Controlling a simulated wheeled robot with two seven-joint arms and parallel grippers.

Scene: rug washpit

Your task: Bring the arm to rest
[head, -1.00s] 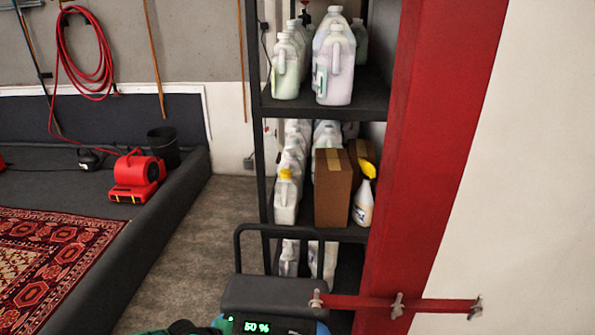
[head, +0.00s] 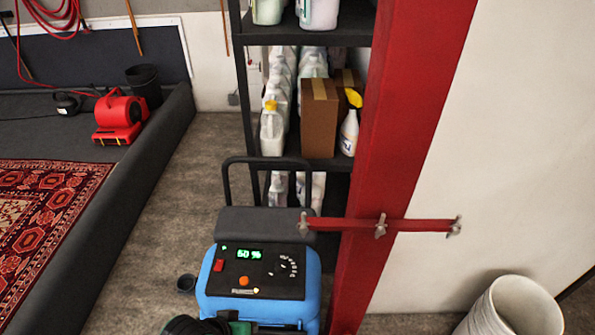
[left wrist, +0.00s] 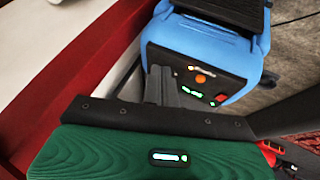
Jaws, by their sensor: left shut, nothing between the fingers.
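My left gripper (left wrist: 162,88) shows in the left wrist view with its grey fingers together and nothing between them. Its green and black housing fills the bottom of that view. The fingers appear in front of the blue machine (left wrist: 200,50); I cannot tell whether they touch it. In the head view, a green and black part of my arm shows at the bottom edge, in front of the blue machine (head: 215,300). That machine has a lit green display, a red switch and an orange knob. My right gripper is not in view.
A red post (head: 415,110) with a red bar (head: 345,224) stands right of the machine. A black shelf (head: 305,38) holds jugs and a box (head: 319,118). A white bucket (head: 513,310) is at lower right. Grey floor (head: 160,215) lies open left of the machine.

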